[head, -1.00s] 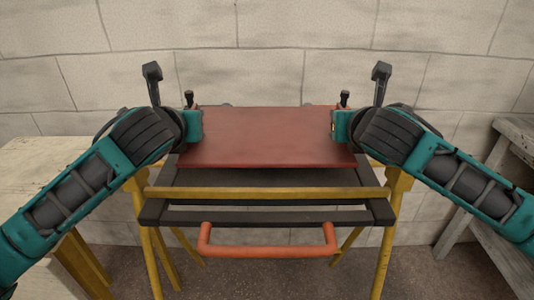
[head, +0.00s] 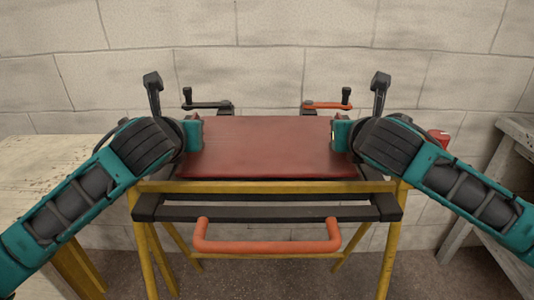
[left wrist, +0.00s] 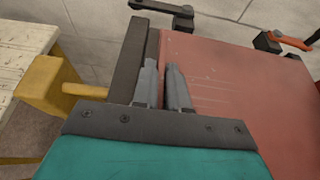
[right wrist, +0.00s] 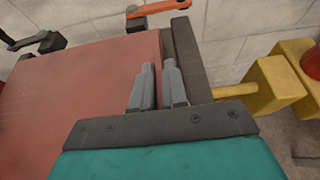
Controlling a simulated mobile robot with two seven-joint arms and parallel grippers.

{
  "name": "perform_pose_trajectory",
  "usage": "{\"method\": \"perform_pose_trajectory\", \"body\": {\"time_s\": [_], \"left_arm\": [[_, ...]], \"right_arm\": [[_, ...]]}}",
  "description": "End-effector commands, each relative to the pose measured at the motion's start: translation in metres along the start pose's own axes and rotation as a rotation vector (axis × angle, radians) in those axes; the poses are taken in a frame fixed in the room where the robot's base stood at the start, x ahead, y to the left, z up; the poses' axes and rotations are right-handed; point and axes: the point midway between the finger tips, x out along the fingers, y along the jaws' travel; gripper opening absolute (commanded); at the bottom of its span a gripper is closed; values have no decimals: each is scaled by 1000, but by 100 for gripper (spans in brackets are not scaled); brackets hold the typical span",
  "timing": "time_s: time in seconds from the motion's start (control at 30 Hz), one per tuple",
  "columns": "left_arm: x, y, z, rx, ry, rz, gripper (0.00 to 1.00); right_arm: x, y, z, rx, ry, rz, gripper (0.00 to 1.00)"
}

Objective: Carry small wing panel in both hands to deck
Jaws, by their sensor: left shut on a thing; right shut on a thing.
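The small wing panel (head: 265,148) is a flat dark-red board, level over the deck in the head view. It also shows in the left wrist view (left wrist: 225,80) and the right wrist view (right wrist: 80,95). My left gripper (head: 190,133) is shut on its left edge, my right gripper (head: 344,133) on its right edge. The deck (head: 160,212) is a dark-railed frame on yellow trestle legs; the panel covers much of its top. Dark rails lie just outside the panel's side edges in the wrist views. I cannot tell whether the panel touches the deck.
Behind the panel stand a black-handled clamp (head: 207,105) and an orange-handled clamp (head: 327,105). An orange bar handle (head: 267,246) projects at the front. A pale wooden table (head: 40,170) is at left, a grey bench (head: 515,140) at right. A block wall closes the back.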

Motion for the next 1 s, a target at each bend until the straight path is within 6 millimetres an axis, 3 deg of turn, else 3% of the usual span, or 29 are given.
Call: {"method": "perform_pose_trajectory", "body": {"time_s": [0.27, 0.3, 0.57, 0.83, 1.0], "left_arm": [[6, 2, -12, -1, -6, 6, 0], [7, 2, -15, 0, -1, 6, 14], [6, 1, -13, 0, 0, 3, 38], [4, 0, -13, 0, -1, 1, 38], [-10, 0, -12, 1, -2, 1, 38]], "right_arm": [[6, -2, -12, 1, -6, -6, 0], [7, -2, -15, 0, -1, -7, 14], [6, -1, -13, 0, 0, -3, 38], [6, 0, -13, 0, 0, -1, 38], [6, 0, -13, 0, 0, 0, 38]]}}
